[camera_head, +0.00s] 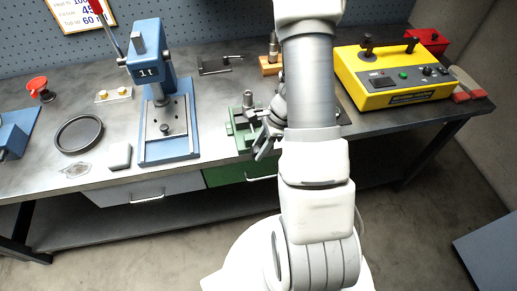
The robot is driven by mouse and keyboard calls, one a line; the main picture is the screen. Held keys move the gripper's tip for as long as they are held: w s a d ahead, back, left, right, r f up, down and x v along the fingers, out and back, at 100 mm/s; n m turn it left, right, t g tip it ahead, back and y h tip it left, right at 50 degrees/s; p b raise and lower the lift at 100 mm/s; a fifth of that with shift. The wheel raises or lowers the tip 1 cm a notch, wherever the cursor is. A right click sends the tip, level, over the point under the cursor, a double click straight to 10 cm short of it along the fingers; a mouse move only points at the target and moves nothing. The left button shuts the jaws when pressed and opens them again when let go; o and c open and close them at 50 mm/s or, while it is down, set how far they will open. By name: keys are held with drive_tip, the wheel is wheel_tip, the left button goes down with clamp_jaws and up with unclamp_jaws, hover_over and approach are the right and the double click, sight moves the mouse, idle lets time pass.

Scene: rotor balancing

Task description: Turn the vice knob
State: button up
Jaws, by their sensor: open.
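A small green vice (236,129) stands near the front edge of the bench, just left of my arm. A grey upright metal part (247,101) rises from it. Which part is its knob I cannot tell for sure. My gripper (262,151) is open, with dark fingers at the right front of the vice. It overlaps the vice in this view, so I cannot tell whether they touch. My arm hides the vice's right side.
A blue press (167,148) marked 1t stands left of the vice. A yellow control box (395,78) stands at the right. A black round dish (78,134) lies at the left. A wooden block (269,68) sits behind the vice. Drawers (146,191) are below the bench.

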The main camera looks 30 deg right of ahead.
drive_tip(key=shift+a+f, duration=0.15)
drive_tip(key=shift+f, duration=0.15)
clamp_jaws()
drive_tip(key=shift+f+y+b, duration=0.25)
drive_tip(key=shift+y+b, duration=0.15)
drive_tip(key=shift+b, duration=0.55)
drive_tip(key=shift+r+t+y+b, duration=0.25)
drive_tip(key=shift+t+y+b, duration=0.05)
drive_tip(key=shift+y+b, duration=0.2)
unclamp_jaws()
